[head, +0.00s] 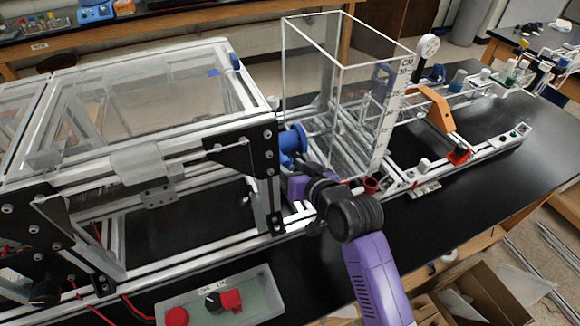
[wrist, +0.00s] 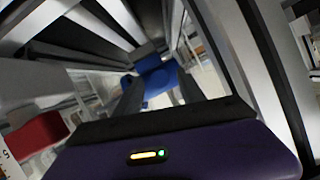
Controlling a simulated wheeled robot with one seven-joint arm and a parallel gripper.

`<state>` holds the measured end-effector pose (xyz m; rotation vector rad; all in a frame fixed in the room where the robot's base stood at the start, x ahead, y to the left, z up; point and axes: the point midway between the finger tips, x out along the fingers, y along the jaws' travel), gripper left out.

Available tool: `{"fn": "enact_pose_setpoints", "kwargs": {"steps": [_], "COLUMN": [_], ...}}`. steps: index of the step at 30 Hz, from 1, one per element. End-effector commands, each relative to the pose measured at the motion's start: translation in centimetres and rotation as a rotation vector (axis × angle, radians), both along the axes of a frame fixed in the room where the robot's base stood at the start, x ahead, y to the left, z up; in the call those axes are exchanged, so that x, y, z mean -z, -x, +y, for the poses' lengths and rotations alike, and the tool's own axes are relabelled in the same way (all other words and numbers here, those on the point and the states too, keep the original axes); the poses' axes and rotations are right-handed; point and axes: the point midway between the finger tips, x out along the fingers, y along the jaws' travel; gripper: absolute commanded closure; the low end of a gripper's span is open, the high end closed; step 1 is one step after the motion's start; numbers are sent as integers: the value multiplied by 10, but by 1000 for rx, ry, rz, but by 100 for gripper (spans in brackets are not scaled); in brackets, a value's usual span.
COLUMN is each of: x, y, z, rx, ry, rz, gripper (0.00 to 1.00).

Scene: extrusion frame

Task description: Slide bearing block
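A blue part (head: 293,142), which looks like the bearing block, sits on the extrusion frame beside the black corner plate in the head view. It also shows in the wrist view (wrist: 156,80), beyond and between the fingers. My gripper (head: 296,165) is close to the blue part, just below it in the head view; the purple wrist and dark joint hide part of the area. In the wrist view, the two grey fingers (wrist: 160,92) stand apart, with the blue part between their tips. Contact cannot be made out.
The silver frame with clear panels (head: 150,90) fills the left. A clear box (head: 335,70) stands right of the blue part. An orange bracket (head: 432,105) is farther right. A control box (head: 220,300) with red buttons is in front. Black bench top (head: 480,180) is clear at right.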

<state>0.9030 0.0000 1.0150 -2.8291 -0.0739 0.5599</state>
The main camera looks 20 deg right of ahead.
Motion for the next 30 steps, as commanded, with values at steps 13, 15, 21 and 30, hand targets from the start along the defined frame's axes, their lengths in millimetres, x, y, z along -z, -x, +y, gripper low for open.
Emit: {"fn": "enact_pose_setpoints", "kwargs": {"steps": [13, 15, 21, 30], "x": [-5, -8, -21, -28], "y": [17, 28, 56, 72], "z": [-2, -4, -6, -8], "rx": [0, 0, 1, 0], "ry": [1, 2, 1, 0], "rz": [1, 1, 0, 0], "gripper": [54, 54, 54, 54]}}
